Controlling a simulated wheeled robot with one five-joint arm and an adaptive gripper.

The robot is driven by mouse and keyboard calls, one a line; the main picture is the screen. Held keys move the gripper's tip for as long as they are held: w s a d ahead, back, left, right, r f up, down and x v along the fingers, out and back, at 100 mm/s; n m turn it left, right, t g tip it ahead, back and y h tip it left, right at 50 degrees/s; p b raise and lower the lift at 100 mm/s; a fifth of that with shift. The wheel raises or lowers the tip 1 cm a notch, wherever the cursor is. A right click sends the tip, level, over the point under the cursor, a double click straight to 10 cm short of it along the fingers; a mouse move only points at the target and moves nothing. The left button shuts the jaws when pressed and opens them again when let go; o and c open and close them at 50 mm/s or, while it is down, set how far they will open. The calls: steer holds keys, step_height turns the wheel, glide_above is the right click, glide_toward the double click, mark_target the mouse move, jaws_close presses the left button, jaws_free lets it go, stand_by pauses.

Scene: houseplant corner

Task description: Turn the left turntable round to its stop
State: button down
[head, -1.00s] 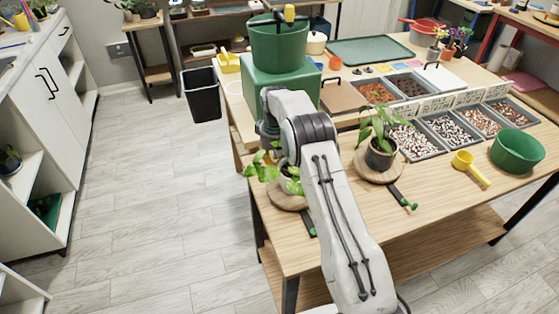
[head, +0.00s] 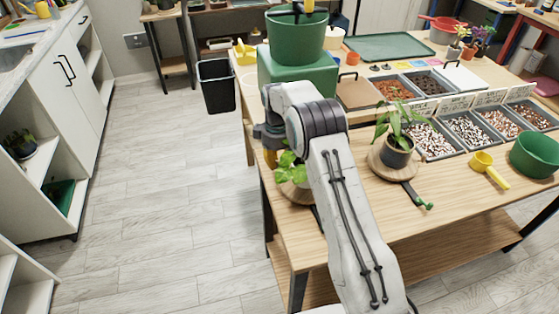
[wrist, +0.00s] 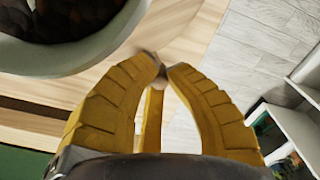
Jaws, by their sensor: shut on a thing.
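The left turntable (head: 297,196) is a round wooden disc near the table's front left corner, bearing a leafy plant (head: 289,172). My arm hides much of it. In the wrist view the plant's pale pot (wrist: 105,45) with dark soil fills the upper left. My yellow gripper (head: 270,160) is at the disc's far left side. In the wrist view its fingertips (wrist: 160,68) close on a small brownish part by the disc's edge, mostly covered. A bit of dark bar shows at the disc's front beside my arm.
A second turntable (head: 377,167) with a potted plant and a green-tipped bar stands right of my arm. A green block (head: 290,72) bearing a green pot (head: 296,38) stands behind my gripper. Trays of pebbles (head: 467,131) lie farther right.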

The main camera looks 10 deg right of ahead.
steer(key=shift+s+a+f+n, duration=0.15)
steer(key=shift+s+a+n, duration=0.15)
steer(key=shift+s+n, duration=0.1)
steer(key=shift+s, duration=0.1)
stand_by(0.4)
steer(key=c, duration=1.5)
jaws_free()
step_height(320, 180, up, 12)
steer(key=shift+r, duration=0.1)
